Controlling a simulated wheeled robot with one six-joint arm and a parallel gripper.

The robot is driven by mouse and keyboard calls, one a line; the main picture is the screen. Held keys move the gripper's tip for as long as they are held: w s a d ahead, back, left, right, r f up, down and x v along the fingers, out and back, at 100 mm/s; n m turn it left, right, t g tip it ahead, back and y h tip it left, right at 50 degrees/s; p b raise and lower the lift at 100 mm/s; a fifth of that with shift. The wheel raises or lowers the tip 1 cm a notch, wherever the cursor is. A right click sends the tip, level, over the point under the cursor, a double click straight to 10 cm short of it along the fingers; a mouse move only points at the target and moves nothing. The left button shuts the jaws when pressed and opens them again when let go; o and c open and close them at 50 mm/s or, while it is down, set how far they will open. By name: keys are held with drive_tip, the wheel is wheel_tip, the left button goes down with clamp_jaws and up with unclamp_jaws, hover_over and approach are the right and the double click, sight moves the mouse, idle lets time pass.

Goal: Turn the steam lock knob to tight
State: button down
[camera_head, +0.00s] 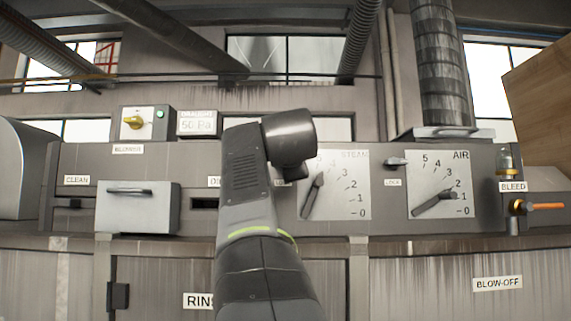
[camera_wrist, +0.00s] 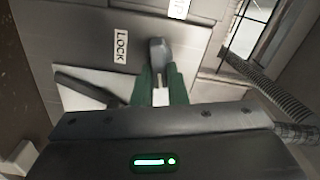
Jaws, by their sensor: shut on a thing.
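The steam lock knob (camera_wrist: 157,46) shows in the wrist view as a grey, rounded lever beside a white LOCK label (camera_wrist: 121,46). The green fingers of my gripper (camera_wrist: 158,70) are shut on it, one on each side. In the head view my arm hides the steam knob and most of its LOCK label; my fingers are hidden there too. The white STEAM plate (camera_head: 350,185) with its dark lever (camera_head: 312,194) stands just right of my arm, the lever slanting up. I cannot tell whether the knob stands at tight.
The AIR plate (camera_head: 425,180) and its own lock knob (camera_head: 395,161) are to the right. A bleed valve with an orange handle (camera_head: 545,206) is at the far right. A grey drawer (camera_head: 137,212) juts out at left. A ribbed hose (camera_wrist: 285,100) passes in the wrist view.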

drive_tip(key=shift+f+m+b, duration=0.2)
drive_tip(key=shift+m+b, duration=0.2)
drive_tip(key=shift+m, duration=1.1)
drive_tip(key=c, duration=1.4)
unclamp_jaws()
drive_tip(key=shift+c, duration=0.2)
drive_tip(key=shift+s, duration=0.1)
drive_tip(key=s+b, duration=0.3)
drive_tip(key=s, duration=1)
drive_tip(key=shift+s, duration=0.35)
drive_tip(key=shift+w, duration=0.1)
